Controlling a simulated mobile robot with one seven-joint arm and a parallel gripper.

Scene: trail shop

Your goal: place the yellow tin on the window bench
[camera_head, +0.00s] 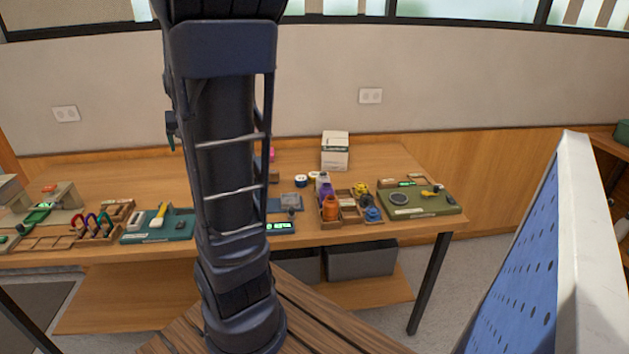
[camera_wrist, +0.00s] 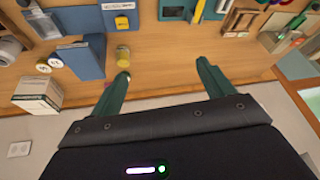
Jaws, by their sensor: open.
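A small yellow cylinder (camera_wrist: 123,56), which looks like the yellow tin, stands on the wooden bench in the wrist view. It is just beyond the tip of my gripper's left finger; I cannot tell if they touch. My gripper (camera_wrist: 163,74) is open, with only bench top showing between its fingers. In the head view my arm covers the gripper and I cannot make out this cylinder. The long wooden bench (camera_head: 110,170) runs along the wall below the windows; no label shows whether it is the window bench.
A white box (camera_head: 335,152) stands at the back of the bench. An organiser with bottles (camera_head: 330,207) and a green mat (camera_head: 420,203) lie to the right, a teal tray (camera_head: 158,226) to the left. A blue perforated panel (camera_head: 525,260) rises at right front. A slatted wooden surface (camera_head: 310,320) is nearest.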

